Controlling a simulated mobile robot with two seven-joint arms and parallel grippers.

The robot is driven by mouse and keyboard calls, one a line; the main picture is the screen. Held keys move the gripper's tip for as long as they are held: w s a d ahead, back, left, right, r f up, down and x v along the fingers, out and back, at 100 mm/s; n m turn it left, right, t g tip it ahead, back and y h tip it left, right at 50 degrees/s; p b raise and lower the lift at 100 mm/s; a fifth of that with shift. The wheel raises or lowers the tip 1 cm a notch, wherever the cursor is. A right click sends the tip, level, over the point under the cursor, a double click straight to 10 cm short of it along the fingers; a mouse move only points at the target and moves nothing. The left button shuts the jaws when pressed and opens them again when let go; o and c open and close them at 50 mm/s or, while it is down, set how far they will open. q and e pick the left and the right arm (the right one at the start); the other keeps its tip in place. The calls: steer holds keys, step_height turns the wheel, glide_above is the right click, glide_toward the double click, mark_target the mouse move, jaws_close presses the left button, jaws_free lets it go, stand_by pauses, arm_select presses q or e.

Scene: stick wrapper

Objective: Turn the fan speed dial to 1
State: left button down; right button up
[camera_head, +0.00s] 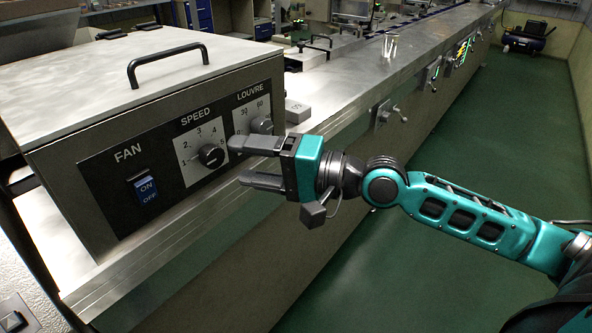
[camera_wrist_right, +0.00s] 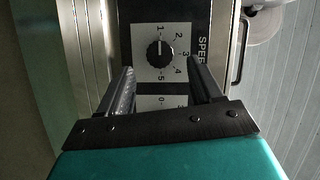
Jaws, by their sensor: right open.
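The fan speed dial (camera_head: 210,156) is a round black knob on a white scale plate marked 1 to 5, on the control panel's front. In the right wrist view the dial (camera_wrist_right: 159,54) has a white mark that seems to point up, towards the 1. My right gripper (camera_head: 237,162) stands in front of the panel, to the right of the dial in the head view. In the right wrist view its two fingers (camera_wrist_right: 160,82) are spread wide and empty, with the dial beyond them, apart from it. My left gripper is not in view.
The panel (camera_head: 118,178) also holds a blue ON/OFF fan switch (camera_head: 146,190) and a louvre dial (camera_head: 261,125) close behind the upper finger. The metal box (camera_head: 110,80) has a black handle (camera_head: 165,62) on top.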

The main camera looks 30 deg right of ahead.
arm_select(q)
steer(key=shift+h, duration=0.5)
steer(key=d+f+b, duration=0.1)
steer(key=b, duration=0.1)
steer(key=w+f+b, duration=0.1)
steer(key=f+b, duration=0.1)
steer(key=b, duration=0.1)
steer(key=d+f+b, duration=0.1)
steer(key=b, duration=0.2)
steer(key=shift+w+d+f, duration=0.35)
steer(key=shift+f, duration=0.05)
arm_select(e)
steer(key=v, duration=0.7)
steer(key=shift+s+d, duration=0.25)
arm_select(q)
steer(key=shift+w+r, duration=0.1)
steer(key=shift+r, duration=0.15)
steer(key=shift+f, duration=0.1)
